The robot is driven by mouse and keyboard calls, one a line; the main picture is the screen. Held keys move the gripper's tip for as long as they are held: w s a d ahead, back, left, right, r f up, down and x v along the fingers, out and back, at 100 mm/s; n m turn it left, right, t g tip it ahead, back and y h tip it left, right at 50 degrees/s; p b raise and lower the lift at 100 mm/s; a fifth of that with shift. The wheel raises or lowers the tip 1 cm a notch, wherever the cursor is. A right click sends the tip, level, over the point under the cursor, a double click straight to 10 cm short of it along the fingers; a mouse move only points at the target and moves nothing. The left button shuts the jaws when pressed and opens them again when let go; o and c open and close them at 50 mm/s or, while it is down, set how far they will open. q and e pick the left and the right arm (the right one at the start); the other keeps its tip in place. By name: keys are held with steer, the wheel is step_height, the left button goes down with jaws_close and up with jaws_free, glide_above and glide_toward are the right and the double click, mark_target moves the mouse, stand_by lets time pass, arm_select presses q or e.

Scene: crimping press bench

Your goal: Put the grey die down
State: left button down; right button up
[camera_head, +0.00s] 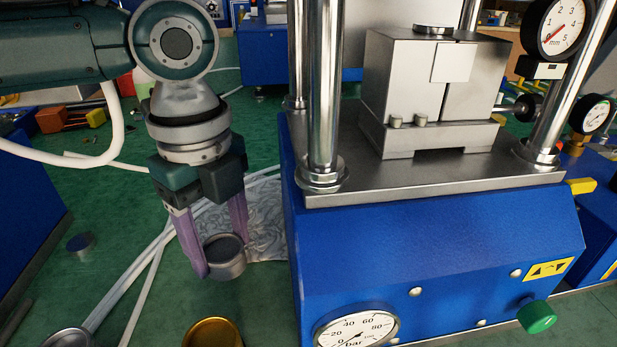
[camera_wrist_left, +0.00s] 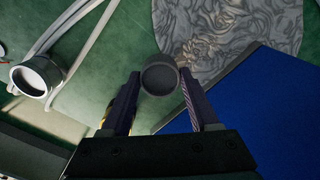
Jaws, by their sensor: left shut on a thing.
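My left gripper (camera_head: 212,255) is shut on the grey die (camera_head: 225,262), a short dark grey cylinder with a lighter metal side. The die sits upright between the two purple fingertips, to the left of the blue press. In the left wrist view, the grey die (camera_wrist_left: 160,76) shows as a round dark top between the fingers of my left gripper (camera_wrist_left: 158,92). A grey patterned cloth (camera_head: 265,222) lies on the green surface just behind and right of the die. I cannot tell how far the die is above the surface. My right gripper is not in view.
The blue press (camera_head: 440,250) stands close on the right, with a steel block (camera_head: 435,85) on its plate. A brass-coloured round part (camera_head: 212,333) and a silver one (camera_head: 68,339) are near the front edge.

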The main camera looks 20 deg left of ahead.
mark_target(223, 251)
arm_select(q)
steer(key=shift+f, duration=0.1)
steer(key=shift+c, duration=0.7)
jaws_free()
step_height(223, 251, up, 12)
steer(key=p, duration=0.3)
